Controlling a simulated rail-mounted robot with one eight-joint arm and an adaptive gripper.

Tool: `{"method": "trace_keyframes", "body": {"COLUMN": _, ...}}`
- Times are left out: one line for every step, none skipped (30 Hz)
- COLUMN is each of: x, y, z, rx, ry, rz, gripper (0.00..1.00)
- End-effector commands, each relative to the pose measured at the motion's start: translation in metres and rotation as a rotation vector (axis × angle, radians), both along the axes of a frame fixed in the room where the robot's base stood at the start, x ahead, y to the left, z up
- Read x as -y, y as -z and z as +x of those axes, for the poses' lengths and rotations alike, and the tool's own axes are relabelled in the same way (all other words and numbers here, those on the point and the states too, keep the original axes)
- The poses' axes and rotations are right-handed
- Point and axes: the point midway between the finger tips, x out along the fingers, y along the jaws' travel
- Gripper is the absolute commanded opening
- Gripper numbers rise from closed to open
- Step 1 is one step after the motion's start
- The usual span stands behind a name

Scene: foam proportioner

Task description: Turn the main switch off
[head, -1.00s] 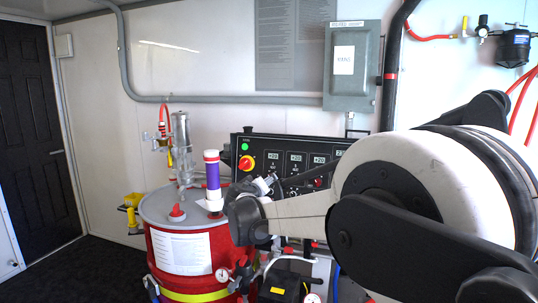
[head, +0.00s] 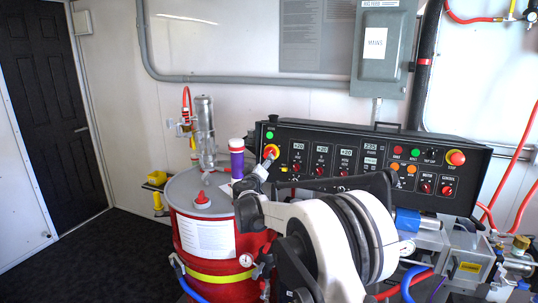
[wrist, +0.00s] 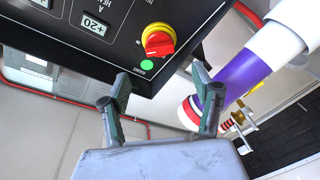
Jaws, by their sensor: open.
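The red rotary switch on a yellow round base (head: 270,151) is at the left end of the black control panel, under a green lamp (head: 268,134). I take it as the main switch. In the wrist view the red knob (wrist: 159,42) is plain, beyond the fingertips, with the green lamp (wrist: 147,64) just below it. My gripper (wrist: 160,86) is open and empty, its two fingers spread either side of a line toward the knob, with a gap visible. In the head view my gripper (head: 263,168) is just below and in front of the switch, partly overlapping its lower edge.
A red drum (head: 195,238) is below. The panel (head: 375,150) carries several other knobs. A grey box (head: 384,45) hangs above.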

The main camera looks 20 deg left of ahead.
Motion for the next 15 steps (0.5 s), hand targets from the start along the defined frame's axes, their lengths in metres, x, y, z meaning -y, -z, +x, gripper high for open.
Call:
{"method": "trace_keyframes", "body": {"x": -0.001, "y": -0.001, "z": 0.008, "rx": -0.001, "ry": 0.001, "rz": 0.000, "gripper": 0.62}}
{"method": "trace_keyframes", "body": {"x": -0.002, "y": -0.001, "z": 0.013, "rx": 0.000, "ry": 0.000, "rz": 0.000, "gripper": 0.62}}
{"method": "trace_keyframes", "body": {"x": -0.003, "y": -0.001, "z": 0.018, "rx": 0.000, "ry": 0.000, "rz": 0.000, "gripper": 0.62}}
{"method": "trace_keyframes", "body": {"x": -0.004, "y": -0.001, "z": 0.022, "rx": 0.000, "ry": 0.000, "rz": 0.000, "gripper": 0.62}}
{"method": "trace_keyframes", "body": {"x": -0.005, "y": -0.001, "z": 0.026, "rx": 0.000, "ry": 0.000, "rz": 0.000, "gripper": 0.62}}
{"method": "trace_keyframes", "body": {"x": -0.006, "y": -0.001, "z": 0.031, "rx": 0.000, "ry": 0.000, "rz": 0.000, "gripper": 0.62}}
{"method": "trace_keyframes", "body": {"x": -0.007, "y": -0.001, "z": 0.035, "rx": 0.000, "ry": 0.000, "rz": 0.000, "gripper": 0.62}}
{"method": "trace_keyframes", "body": {"x": -0.007, "y": -0.001, "z": 0.039, "rx": -0.001, "ry": 0.001, "rz": 0.000, "gripper": 0.62}}
{"method": "trace_keyframes", "body": {"x": -0.008, "y": -0.001, "z": 0.044, "rx": -0.001, "ry": 0.001, "rz": 0.000, "gripper": 0.62}}
{"method": "trace_keyframes", "body": {"x": -0.008, "y": -0.001, "z": 0.048, "rx": -0.001, "ry": 0.001, "rz": 0.000, "gripper": 0.62}}
{"method": "trace_keyframes", "body": {"x": -0.009, "y": -0.001, "z": 0.052, "rx": -0.001, "ry": 0.001, "rz": 0.000, "gripper": 0.62}}
{"method": "trace_keyframes", "body": {"x": -0.010, "y": -0.001, "z": 0.056, "rx": -0.001, "ry": 0.001, "rz": 0.000, "gripper": 0.62}}
{"method": "trace_keyframes", "body": {"x": -0.011, "y": -0.001, "z": 0.060, "rx": -0.001, "ry": 0.001, "rz": 0.000, "gripper": 0.62}}
{"method": "trace_keyframes", "body": {"x": -0.011, "y": -0.001, "z": 0.063, "rx": -0.001, "ry": 0.001, "rz": 0.000, "gripper": 0.62}}
{"method": "trace_keyframes", "body": {"x": -0.012, "y": -0.001, "z": 0.067, "rx": 0.000, "ry": 0.000, "rz": 0.000, "gripper": 0.62}}
